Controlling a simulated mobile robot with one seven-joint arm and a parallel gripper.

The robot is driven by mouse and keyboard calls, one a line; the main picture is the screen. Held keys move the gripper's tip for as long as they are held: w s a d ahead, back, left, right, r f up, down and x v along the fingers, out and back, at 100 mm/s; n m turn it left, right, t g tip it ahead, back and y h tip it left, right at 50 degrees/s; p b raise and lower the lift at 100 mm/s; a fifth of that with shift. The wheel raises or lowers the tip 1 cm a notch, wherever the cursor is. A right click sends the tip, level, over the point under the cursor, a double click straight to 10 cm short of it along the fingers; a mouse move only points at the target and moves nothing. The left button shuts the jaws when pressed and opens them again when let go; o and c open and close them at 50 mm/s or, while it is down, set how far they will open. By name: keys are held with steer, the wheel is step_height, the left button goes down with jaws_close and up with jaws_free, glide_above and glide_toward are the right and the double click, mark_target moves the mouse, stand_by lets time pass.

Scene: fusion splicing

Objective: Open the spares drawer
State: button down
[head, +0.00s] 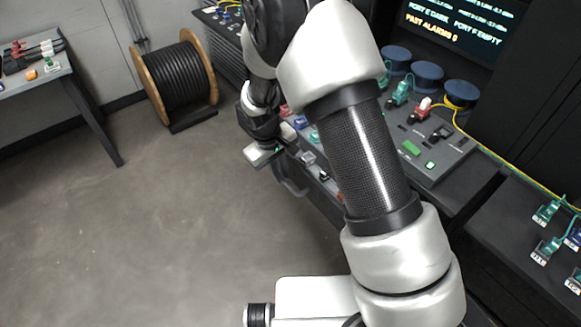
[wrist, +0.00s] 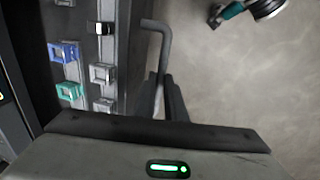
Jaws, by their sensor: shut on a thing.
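The spares drawer shows in the wrist view on the left, its dark front wall (wrist: 127,60) running up the picture. My gripper (wrist: 167,100) is shut on this handle, with the dark fingers around the bar's near part. In the head view, my gripper body (head: 264,153) is at the drawer's left side, and the handle (head: 291,184) shows just below it. My arm hides much of the drawer there.
Open floor (head: 180,230) lies left of the drawer. A cable reel (head: 178,82) stands at the back, and a side table (head: 45,75) is at the far left. The workbench holds a green-lit panel (head: 430,150) and blue round containers (head: 427,75).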

steer(key=shift+s+a, duration=0.15)
steer(key=shift+a, duration=0.15)
steer(key=c, duration=1.8)
jaws_free()
steer(key=shift+r, duration=0.1)
steer(key=r, duration=0.5)
steer(key=s+a+r, duration=0.1)
steer(key=r, duration=0.5)
steer(key=s+a+r+p, duration=0.1)
steer(key=r, duration=0.5)
steer(key=shift+a, duration=0.25)
